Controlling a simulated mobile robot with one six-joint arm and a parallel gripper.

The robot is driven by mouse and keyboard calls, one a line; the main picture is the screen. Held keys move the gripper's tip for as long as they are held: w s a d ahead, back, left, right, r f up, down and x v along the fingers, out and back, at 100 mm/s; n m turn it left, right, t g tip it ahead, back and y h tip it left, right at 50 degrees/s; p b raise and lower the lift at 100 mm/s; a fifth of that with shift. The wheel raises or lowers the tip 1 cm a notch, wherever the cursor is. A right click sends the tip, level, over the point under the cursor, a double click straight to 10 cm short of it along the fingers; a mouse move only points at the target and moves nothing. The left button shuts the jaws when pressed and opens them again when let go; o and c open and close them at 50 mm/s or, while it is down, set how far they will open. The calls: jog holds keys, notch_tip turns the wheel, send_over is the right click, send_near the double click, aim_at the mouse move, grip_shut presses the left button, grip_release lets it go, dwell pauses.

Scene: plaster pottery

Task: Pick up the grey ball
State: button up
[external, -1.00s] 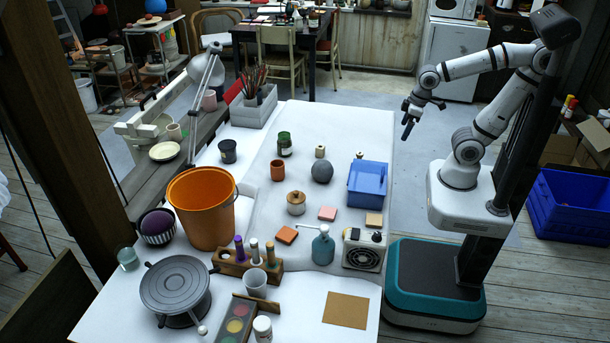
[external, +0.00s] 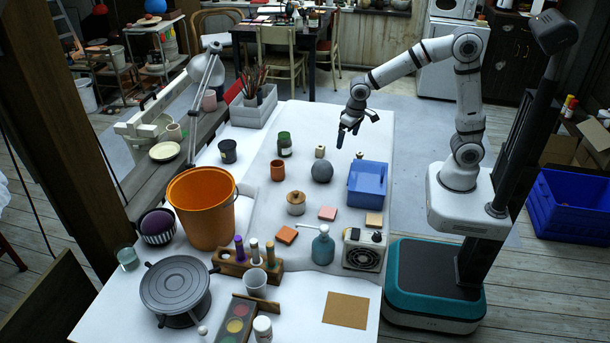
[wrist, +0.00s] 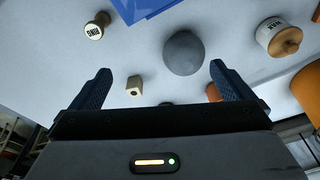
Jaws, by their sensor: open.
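The grey ball (external: 322,171) rests on the white table, left of the blue bin (external: 368,184). It also shows in the wrist view (wrist: 184,53), ahead of my fingers and roughly between them, clear of both. My gripper (external: 348,140) is open and empty, above the table, behind and to the right of the ball in the external view. Both fingers show in the wrist view (wrist: 157,82), spread wide. Nothing hides the ball.
A small wooden block (external: 320,151) stands close behind the ball. A terracotta cup (external: 277,170), a green jar (external: 284,144) and a lidded pot (external: 296,203) stand to its left and front. An orange bucket (external: 203,215) is further left.

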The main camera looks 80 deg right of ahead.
jog(key=m, duration=0.2)
send_over(322, 168)
jog(key=d, duration=0.2)
jog(key=f, duration=0.8)
jog(key=shift+s+d+f, duration=0.2)
jog(key=shift+f, duration=0.1)
jog(key=f, duration=0.8)
jog(key=shift+w+d, duration=0.25)
jog(key=shift+w, duration=0.1)
jog(key=shift+r, duration=0.1)
jog(key=c, duration=1.5)
jog(key=shift+w, duration=0.1)
jog(key=shift+c, duration=0.2)
